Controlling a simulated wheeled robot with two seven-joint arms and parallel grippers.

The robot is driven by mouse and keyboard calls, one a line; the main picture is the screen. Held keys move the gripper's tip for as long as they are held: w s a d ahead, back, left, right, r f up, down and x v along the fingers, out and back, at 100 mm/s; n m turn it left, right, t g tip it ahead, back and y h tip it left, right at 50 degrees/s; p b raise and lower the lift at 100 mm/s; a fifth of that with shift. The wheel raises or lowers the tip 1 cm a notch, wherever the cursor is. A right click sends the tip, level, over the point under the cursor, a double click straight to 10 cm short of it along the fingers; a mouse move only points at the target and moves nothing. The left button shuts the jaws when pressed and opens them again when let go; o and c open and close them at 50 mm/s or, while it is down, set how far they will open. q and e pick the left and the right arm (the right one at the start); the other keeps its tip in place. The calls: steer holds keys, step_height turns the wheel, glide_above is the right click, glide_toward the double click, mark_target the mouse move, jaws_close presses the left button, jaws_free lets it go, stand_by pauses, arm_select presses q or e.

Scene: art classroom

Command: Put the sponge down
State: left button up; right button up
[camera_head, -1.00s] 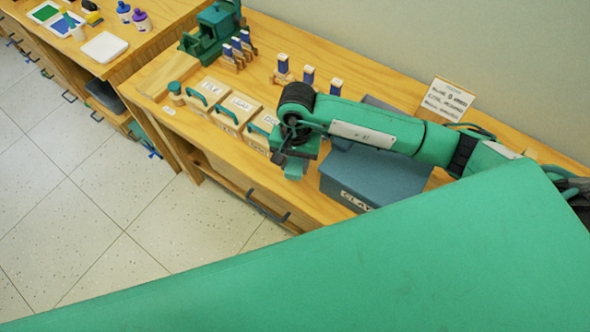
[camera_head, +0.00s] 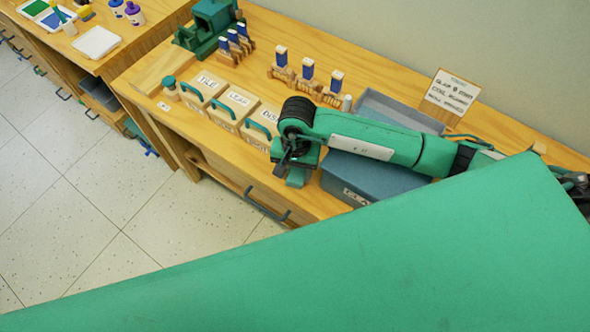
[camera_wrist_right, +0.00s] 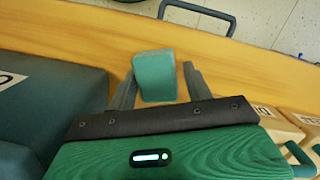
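The sponge is a small green block (camera_wrist_right: 154,76) between the fingers of my right gripper (camera_wrist_right: 158,80) in the right wrist view. A narrow gap shows between the block and the right-hand finger; the left-hand finger is close beside it or touching. In the head view the block (camera_head: 297,179) shows just under my right gripper (camera_head: 286,165), left of the blue-grey clay box (camera_head: 370,178). It is over the front part of the wooden table (camera_head: 330,203); whether it rests on the wood I cannot tell. My left gripper is not in view.
Labelled wooden boxes with green handles (camera_head: 235,105) stand left of the gripper. Blue-topped stamps (camera_head: 308,72) and a sign card (camera_head: 451,95) are behind. A drawer handle (camera_head: 266,205) juts from the table front. Bare wood lies along the front edge. My green arm link hides the lower right.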

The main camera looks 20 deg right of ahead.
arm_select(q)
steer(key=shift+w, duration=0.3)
arm_select(e)
steer(key=shift+o, duration=0.8)
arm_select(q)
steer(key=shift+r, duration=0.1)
arm_select(e)
steer(key=shift+r, duration=0.2)
arm_select(q)
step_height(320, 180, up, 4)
steer(key=p, duration=0.4)
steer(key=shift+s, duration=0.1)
arm_select(e)
step_height(320, 180, up, 12)
steer(key=w, duration=0.1)
steer(key=shift+d, duration=0.4)
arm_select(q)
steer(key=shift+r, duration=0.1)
arm_select(e)
steer(key=shift+w, duration=0.1)
